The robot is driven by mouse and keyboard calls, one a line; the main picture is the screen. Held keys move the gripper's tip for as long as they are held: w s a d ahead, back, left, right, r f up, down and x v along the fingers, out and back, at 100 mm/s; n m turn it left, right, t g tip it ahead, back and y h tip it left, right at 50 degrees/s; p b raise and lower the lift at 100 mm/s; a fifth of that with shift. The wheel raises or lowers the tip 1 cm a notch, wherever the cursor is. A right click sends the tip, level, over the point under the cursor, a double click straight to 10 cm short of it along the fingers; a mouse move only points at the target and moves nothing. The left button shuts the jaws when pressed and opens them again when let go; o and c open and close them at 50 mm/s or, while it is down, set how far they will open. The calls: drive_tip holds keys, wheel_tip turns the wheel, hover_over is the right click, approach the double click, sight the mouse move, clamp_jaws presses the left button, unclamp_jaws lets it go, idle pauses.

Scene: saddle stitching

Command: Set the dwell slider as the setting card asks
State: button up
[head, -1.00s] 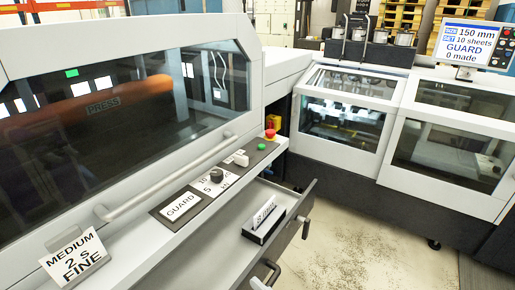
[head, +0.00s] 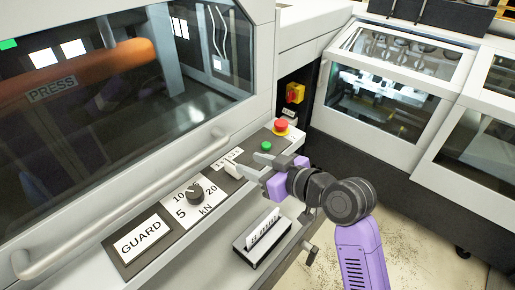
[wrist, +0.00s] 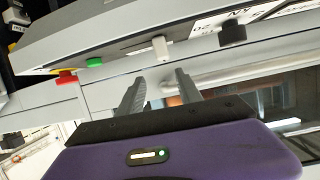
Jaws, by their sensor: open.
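The dwell slider is a white knob (head: 232,168) on the dark control strip, beside a small white scale plate (head: 225,158) whose marks are partly hidden and hard to read. The knob also shows in the wrist view (wrist: 160,47). My gripper (head: 249,166) is open and empty at the slider. In the wrist view its two fingers (wrist: 158,86) point toward the knob, which appears ahead of and between the tips, seemingly not gripped. Whether a finger touches it I cannot tell.
A black force dial (head: 195,193) marked 5, 10, 20 kN and a GUARD plate (head: 142,238) lie left of the slider. A green button (head: 266,146) and red stop button (head: 281,127) lie beyond.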

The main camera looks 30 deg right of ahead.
sight(233, 164)
drive_tip(key=shift+n+g, duration=0.4)
drive_tip(key=x, duration=0.2)
drive_tip(key=p+x, duration=0.1)
drive_tip(key=x, duration=0.2)
drive_tip(key=f+x, duration=0.1)
drive_tip(key=x, duration=0.2)
drive_tip(key=shift+s+a+f, duration=0.1)
drive_tip(key=shift+s+a, duration=0.25)
drive_tip(key=shift+s, duration=0.05)
clamp_jaws()
drive_tip(key=shift+d, duration=0.1)
idle(0.6)
